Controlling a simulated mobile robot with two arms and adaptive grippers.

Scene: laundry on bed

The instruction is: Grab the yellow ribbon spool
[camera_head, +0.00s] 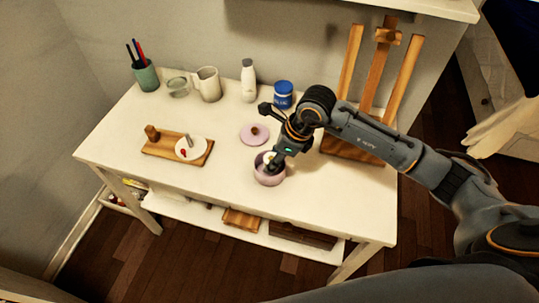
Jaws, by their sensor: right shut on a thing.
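My right gripper (273,163) reaches down into an open lilac pot (270,178) near the front middle of the white table. It is shut on a small pale, yellowish thing (267,157) inside the pot, which looks like the ribbon spool; the gripper and the pot's wall hide most of it. The pot's lilac lid (254,134) with a brown knob lies on the table just behind the pot. My left gripper is out of view.
A wooden board (160,147) with a white dish (191,149) lies at left. A pen cup (145,77), a jug (207,84), a white bottle (248,80) and a blue jar (284,94) stand along the back. A wooden easel (375,70) stands at right, behind my arm.

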